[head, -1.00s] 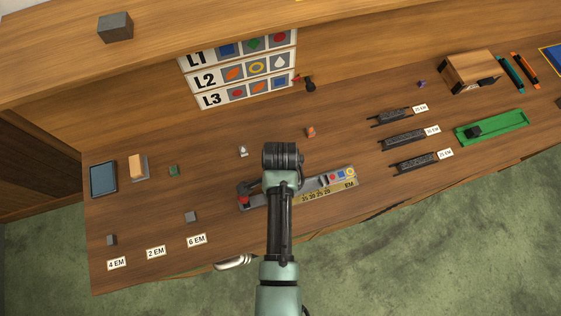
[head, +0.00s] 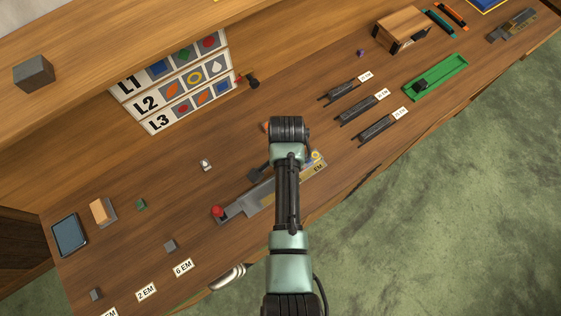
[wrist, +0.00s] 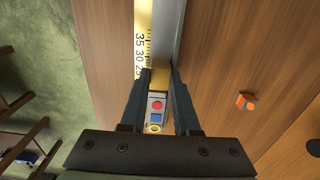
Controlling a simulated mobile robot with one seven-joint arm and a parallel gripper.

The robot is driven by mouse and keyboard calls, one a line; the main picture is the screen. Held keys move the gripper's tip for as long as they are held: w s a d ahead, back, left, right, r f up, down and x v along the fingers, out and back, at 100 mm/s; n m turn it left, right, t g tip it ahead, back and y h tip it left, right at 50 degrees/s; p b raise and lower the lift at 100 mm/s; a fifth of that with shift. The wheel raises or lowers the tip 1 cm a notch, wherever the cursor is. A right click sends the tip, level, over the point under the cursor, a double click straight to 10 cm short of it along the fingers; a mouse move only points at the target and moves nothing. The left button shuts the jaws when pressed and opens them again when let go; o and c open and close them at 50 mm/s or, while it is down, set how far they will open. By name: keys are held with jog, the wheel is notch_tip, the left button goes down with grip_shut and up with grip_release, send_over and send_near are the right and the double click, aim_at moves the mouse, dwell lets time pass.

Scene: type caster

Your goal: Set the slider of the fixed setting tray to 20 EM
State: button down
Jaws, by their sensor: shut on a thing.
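The fixed setting tray (head: 240,208) is a long grey tray with a red knob (head: 218,211) at its left end and a yellow EM scale at its right. In the wrist view, the yellow scale (wrist: 140,40) shows 35, 30 and 25; the marks beyond are hidden by a finger. Tiles with a red dot, blue square and yellow ring (wrist: 156,115) lie in the tray between the fingers. My gripper (wrist: 158,78) has its fingers either side of the channel, shut on what seems to be the slider, which is mostly hidden. My arm covers part of the tray in the head view.
An orange-marked block (wrist: 245,101) lies on the table to the right in the wrist view. Dark racks (head: 362,108) and a green tray (head: 436,78) stand to the right. A small grey block (head: 170,246) lies left of the tray. The table's front edge is close by.

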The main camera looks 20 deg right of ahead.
jog(key=c, duration=0.6)
grip_release()
jog(key=shift+c, duration=0.2)
notch_tip(320, 180, up, 13)
jog(key=b, duration=0.1)
